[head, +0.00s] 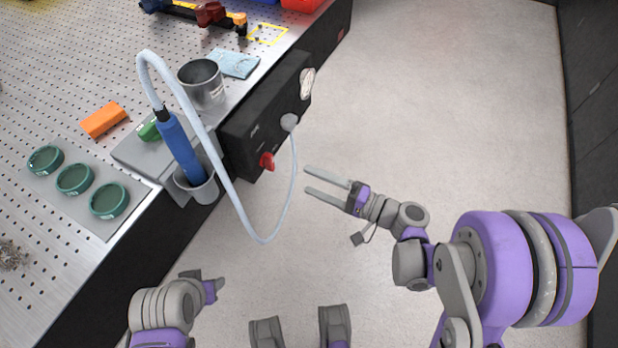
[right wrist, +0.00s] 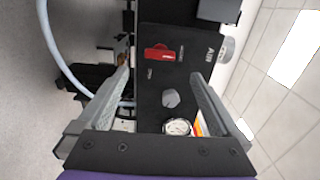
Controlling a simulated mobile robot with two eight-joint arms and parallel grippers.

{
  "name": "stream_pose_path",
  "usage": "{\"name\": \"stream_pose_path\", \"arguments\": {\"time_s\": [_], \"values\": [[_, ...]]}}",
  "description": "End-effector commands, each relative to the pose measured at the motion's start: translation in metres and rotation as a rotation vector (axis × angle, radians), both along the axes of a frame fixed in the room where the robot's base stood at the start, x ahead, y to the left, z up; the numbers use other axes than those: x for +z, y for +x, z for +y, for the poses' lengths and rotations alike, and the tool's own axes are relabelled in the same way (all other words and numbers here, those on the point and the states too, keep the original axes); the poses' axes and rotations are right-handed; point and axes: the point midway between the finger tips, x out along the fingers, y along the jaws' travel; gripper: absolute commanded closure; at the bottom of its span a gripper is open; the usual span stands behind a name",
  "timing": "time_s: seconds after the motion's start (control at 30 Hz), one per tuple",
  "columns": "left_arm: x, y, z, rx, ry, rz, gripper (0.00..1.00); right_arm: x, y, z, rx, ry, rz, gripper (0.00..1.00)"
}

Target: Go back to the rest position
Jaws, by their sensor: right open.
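My right gripper (head: 307,180) is open and empty over the bare floor, to the right of the black control box (head: 262,118). In the right wrist view, its two fingers (right wrist: 160,88) stand wide apart with the box's front panel beyond them. A red knob (right wrist: 159,53), a grey knob (right wrist: 170,98) and a round gauge (right wrist: 178,127) show on that panel. My left gripper (head: 212,288) is low in the head view, near the table's front edge and partly hidden by its own arm. I cannot tell if its fingers are apart.
A blue tool (head: 180,150) stands in a grey cup (head: 196,188) at the table edge, its pale hose (head: 222,177) hanging out over the floor. A metal beaker (head: 203,84), orange block (head: 103,120) and green round cases (head: 75,179) lie on the perforated table (head: 60,105). Floor at right is clear.

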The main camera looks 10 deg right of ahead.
Motion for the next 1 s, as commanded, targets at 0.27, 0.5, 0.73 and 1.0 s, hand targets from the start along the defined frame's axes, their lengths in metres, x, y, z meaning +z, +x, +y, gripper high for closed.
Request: {"name": "stream_pose_path", "arguments": {"time_s": [0.27, 0.5, 0.73, 1.0], "values": [[0.0, 0.0, 0.0, 0.0, 0.0, 0.0, 0.5, 0.0, 0.0, 0.0, 0.0, 0.0, 0.0, 0.0], [0.0, 0.0, 0.0, 0.0, 0.0, 0.0, 0.5, -0.002, -0.002, 0.004, 0.008, -0.03, 0.013, 0.0], [0.0, 0.0, 0.0, 0.0, 0.0, 0.0, 0.5, -0.027, -0.039, 0.024, 0.082, -0.365, 0.137, 0.0], [0.0, 0.0, 0.0, 0.0, 0.0, 0.0, 0.5, -0.06, -0.113, -0.007, 0.155, -0.944, 0.24, 0.0]]}}
